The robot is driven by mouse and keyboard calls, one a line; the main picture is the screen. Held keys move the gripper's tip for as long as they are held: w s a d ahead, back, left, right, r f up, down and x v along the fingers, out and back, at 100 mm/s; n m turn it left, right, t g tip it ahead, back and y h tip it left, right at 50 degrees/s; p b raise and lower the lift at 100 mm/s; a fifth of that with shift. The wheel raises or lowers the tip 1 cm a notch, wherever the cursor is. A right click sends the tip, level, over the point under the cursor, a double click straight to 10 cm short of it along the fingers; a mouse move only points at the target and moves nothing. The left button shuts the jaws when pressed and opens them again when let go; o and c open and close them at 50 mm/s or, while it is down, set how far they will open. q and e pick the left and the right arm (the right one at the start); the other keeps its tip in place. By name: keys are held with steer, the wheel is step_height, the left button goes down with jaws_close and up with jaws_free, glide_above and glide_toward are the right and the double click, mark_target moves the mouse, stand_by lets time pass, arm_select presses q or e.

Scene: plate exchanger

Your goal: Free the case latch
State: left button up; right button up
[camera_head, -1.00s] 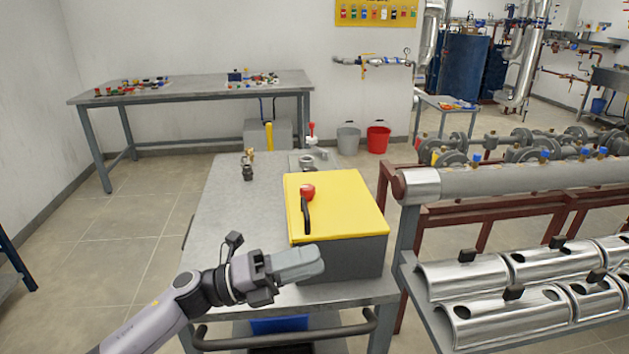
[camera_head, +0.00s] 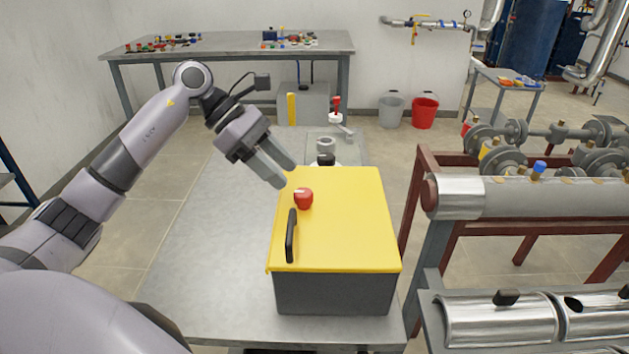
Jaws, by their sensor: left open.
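The case (camera_head: 333,292) is a dark grey box with a yellow lid (camera_head: 352,225), and it stands shut on the grey workbench. A red knob-like part (camera_head: 303,198), which looks like the latch, sits on the lid near its left edge. A black handle (camera_head: 291,236) is just in front of it. My left gripper (camera_head: 287,175) is open and empty, with its fingers pointing down and right. It shows just behind and left of the red part and looks apart from it. My right gripper is not in view.
The workbench top (camera_head: 205,240) is clear left of the case. Metal fittings (camera_head: 326,150) stand behind the case. A pipe rack (camera_head: 520,196) is close on the right. A red bucket (camera_head: 424,111) and a grey bucket (camera_head: 391,108) stand on the floor behind.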

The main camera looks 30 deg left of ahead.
mark_target(303, 191)
arm_select(q)
steer(key=x, duration=0.3)
steer(key=p+x, duration=0.1)
steer(key=x, duration=0.2)
steer(key=shift+s+d+f, duration=0.15)
steer(key=shift+d+f, duration=0.05)
steer(key=shift+d, duration=0.1)
steer(key=c, duration=0.7)
